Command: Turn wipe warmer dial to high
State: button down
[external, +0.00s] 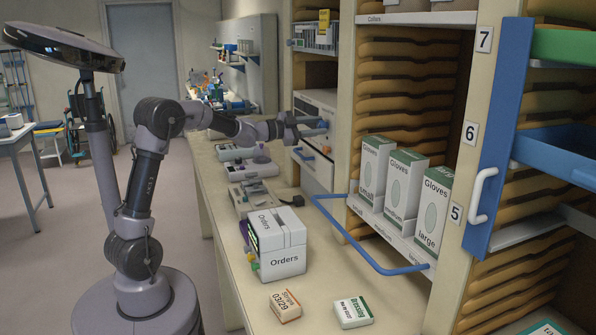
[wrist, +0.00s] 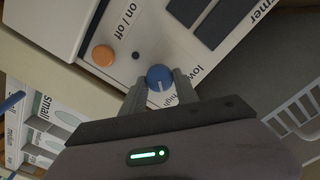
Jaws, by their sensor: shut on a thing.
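The wipe warmer (external: 316,104) is a white unit standing in the shelf bay behind the counter. In the wrist view its white panel (wrist: 75,20) shows an orange on/off button (wrist: 103,55), dark rectangles and a round blue dial (wrist: 160,73). The dial's white pointer line points down in the picture, toward the side with the "high" label; "low" is printed to the right. My gripper (wrist: 160,86) is shut on the dial, one finger on each side. In the external view my gripper (external: 312,125) is at the warmer's front and the dial cannot be made out.
The counter below holds a white Orders box (external: 283,262), a Strips box (external: 285,305), a Dressing box (external: 353,312) and grey devices (external: 252,170). A blue rail (external: 350,247) juts out from the shelf with glove boxes (external: 405,195). Open floor lies left of the counter.

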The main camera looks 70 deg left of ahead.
dwell(0.4)
jog(key=c, duration=0.9)
grip_release()
jog(key=shift+c, duration=0.2)
jog(key=s+p, duration=0.2)
jog(key=s, duration=1.5)
jog(key=shift+s, duration=0.2)
